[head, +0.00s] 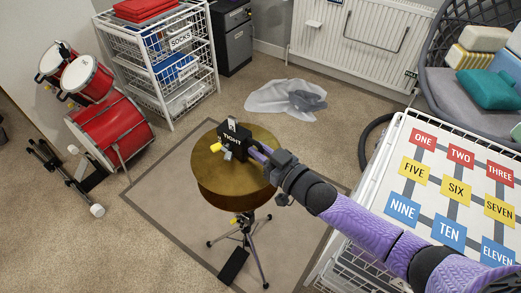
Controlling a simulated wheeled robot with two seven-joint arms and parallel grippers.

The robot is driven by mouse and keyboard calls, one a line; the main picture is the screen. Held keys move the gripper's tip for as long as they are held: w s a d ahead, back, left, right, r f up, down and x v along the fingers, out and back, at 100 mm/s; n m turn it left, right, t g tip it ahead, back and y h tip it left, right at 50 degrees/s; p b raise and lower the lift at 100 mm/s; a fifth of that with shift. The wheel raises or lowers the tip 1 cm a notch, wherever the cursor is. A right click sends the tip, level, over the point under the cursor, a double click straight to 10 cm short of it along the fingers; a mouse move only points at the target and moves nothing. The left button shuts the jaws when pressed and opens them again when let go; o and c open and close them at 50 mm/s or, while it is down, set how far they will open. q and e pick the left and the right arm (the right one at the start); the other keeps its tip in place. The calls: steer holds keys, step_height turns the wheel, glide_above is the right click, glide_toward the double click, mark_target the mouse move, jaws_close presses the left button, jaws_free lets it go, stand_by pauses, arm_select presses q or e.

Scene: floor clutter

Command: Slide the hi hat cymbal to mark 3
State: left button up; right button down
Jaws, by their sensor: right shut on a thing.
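The hi hat cymbal (250,188) is a brass-coloured pair of discs on a black stand (246,240) with tripod legs, standing on a bordered rug. A black fitting (236,134) marked TIGHT, with yellow knobs, sits on top of the cymbal. My right gripper (252,150) reaches in from the lower right and is shut at this fitting. The fingertips are small and partly hidden, so the exact contact is hard to see. A red THREE card (500,173) lies on the white board at the right; no other mark 3 is visible. My left gripper is not in view.
A red drum set (115,130) stands at the left, beside a white wire rack (165,85) labelled SOCKS. A crumpled plastic bag (275,97) lies on the carpet behind the cymbal. The numbered board (430,195) on a wire basket and a grey chair crowd the right.

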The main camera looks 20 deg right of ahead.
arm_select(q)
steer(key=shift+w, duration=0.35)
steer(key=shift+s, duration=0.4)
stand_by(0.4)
arm_select(e)
steer(key=shift+f, duration=0.25)
steer(key=c, duration=0.7)
jaws_free()
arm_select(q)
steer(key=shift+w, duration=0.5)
arm_select(e)
steer(key=shift+s+d+r, duration=0.1)
steer(key=shift+s+d, duration=0.1)
steer(key=shift+s, duration=0.2)
arm_select(q)
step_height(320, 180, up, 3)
steer(key=p, duration=0.3)
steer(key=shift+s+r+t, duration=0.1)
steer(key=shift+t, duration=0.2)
arm_select(e)
steer(key=v, duration=0.9)
steer(key=shift+s, duration=0.1)
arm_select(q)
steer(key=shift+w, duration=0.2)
